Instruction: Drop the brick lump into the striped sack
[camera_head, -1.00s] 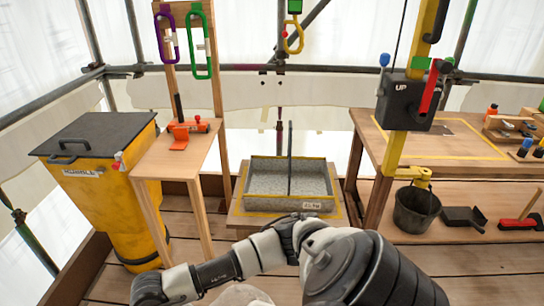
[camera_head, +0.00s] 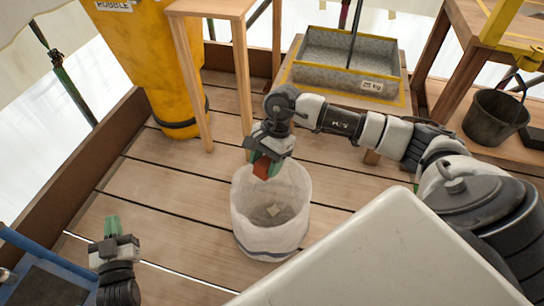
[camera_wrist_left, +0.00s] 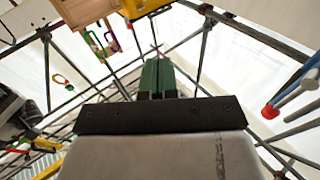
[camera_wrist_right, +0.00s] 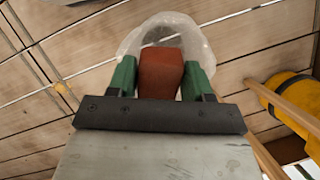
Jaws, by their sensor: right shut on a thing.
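The reddish brick lump (camera_head: 262,168) is between the green fingers of my right gripper (camera_head: 266,158). In the right wrist view the lump (camera_wrist_right: 160,73) is pinched between both fingers. The striped sack (camera_head: 262,236), whitish with a blue band low down, stands open on the floor. The lump is above the sack's mouth, near its far rim; in the right wrist view the sack's rim (camera_wrist_right: 134,42) shows behind it. A small pale piece lies inside the sack. My left gripper (camera_head: 112,226) is empty at the lower left, its fingers together in the left wrist view (camera_wrist_left: 157,76).
A yellow rubble bin (camera_head: 150,60) stands at the upper left beside a wooden stand (camera_head: 240,75). A grey speckled tray (camera_head: 345,78) sits on a low platform behind. A dark bucket (camera_head: 490,118) is at the right. Bare floorboards surround the sack.

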